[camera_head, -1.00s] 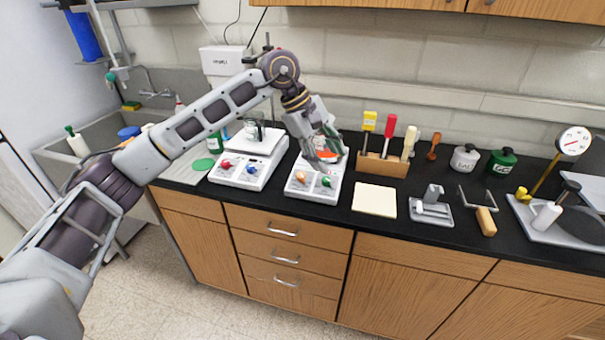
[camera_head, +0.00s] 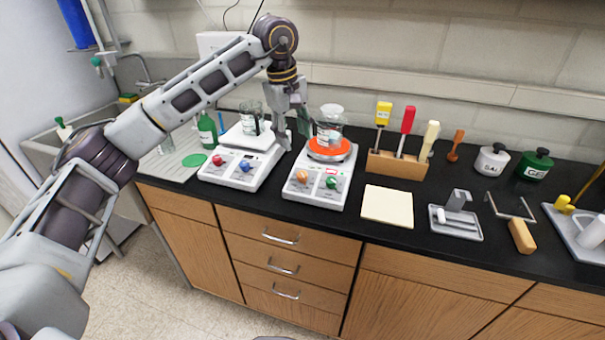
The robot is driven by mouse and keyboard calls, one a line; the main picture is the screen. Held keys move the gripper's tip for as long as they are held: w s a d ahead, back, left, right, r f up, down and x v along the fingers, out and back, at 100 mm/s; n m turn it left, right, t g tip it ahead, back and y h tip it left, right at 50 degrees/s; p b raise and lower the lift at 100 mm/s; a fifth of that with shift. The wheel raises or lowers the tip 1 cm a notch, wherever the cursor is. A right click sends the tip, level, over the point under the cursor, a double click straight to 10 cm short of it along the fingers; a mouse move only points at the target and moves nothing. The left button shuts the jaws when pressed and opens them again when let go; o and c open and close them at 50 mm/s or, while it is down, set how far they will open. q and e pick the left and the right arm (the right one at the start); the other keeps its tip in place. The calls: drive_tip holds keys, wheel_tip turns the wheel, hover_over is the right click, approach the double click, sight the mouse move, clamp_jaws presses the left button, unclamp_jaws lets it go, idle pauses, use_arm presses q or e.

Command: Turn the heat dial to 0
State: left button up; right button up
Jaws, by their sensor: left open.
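The right hot plate (camera_head: 316,201) is a white unit with a glowing orange-red top (camera_head: 331,151). A glass flask (camera_head: 329,122) stands on that top. Its front panel carries an orange dial (camera_head: 302,176) on the left and a green dial (camera_head: 332,182) on the right. The dial markings are too small to read, so I cannot tell which is the heat dial or its setting. My left gripper (camera_head: 293,133) is open and empty, pointing down behind the dials, left of the flask and apart from the dials.
A second white unit (camera_head: 232,183) with red and blue dials stands to the left, with a beaker (camera_head: 251,116) on it. A wooden rack (camera_head: 397,165) of coloured-handled tools stands to the right. A cream pad (camera_head: 387,206) lies in front of the rack.

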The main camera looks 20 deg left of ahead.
drive_tip(key=shift+s+a, duration=0.15)
drive_tip(key=shift+s, duration=0.2)
